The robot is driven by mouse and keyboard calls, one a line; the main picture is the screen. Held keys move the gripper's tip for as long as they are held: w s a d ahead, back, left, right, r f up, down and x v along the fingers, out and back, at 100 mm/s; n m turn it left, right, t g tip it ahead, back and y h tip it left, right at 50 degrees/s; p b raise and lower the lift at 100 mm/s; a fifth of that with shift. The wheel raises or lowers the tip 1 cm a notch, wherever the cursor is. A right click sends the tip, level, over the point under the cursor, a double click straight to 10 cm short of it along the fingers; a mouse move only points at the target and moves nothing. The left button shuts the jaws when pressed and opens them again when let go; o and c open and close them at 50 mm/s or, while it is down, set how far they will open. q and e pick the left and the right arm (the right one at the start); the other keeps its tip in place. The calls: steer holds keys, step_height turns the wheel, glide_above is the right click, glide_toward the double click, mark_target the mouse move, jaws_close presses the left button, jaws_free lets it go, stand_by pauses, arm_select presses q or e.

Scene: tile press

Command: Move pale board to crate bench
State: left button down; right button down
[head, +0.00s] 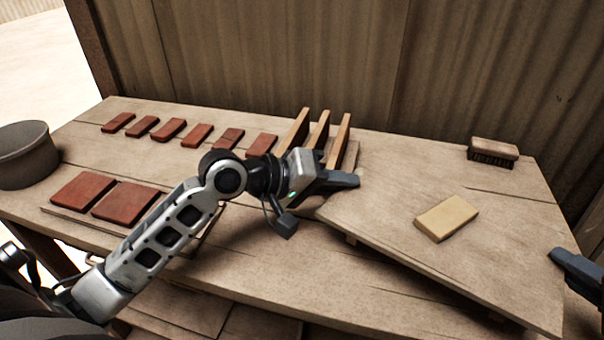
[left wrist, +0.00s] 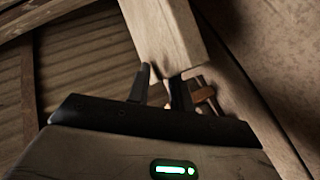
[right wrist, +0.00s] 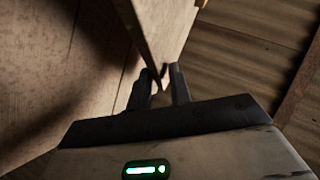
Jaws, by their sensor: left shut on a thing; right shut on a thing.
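The pale board (head: 480,255) spans the right part of the workbench, with a pale yellow block (head: 447,217) lying flat on it. Its near edge stands off the wood below, with dark shadow under it. My left gripper (head: 345,181) is at its left end; in the left wrist view the fingers (left wrist: 160,90) are shut at a pale wooden end (left wrist: 160,35). My right gripper (head: 575,265) is at its right end; in the right wrist view the fingers (right wrist: 163,85) close on a thin wooden edge (right wrist: 165,30). I cannot identify a crate bench.
The workbench (head: 300,260) holds red tiles (head: 165,129) in a back row and two larger tiles (head: 124,203) at left. Upright wooden slats (head: 318,130) stand behind my left gripper. A brush (head: 492,152) lies back right. A round tub (head: 25,155) stands left. A corrugated wall (head: 300,60) closes the back.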

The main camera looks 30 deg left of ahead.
arm_select(q)
steer(key=shift+f, duration=0.1)
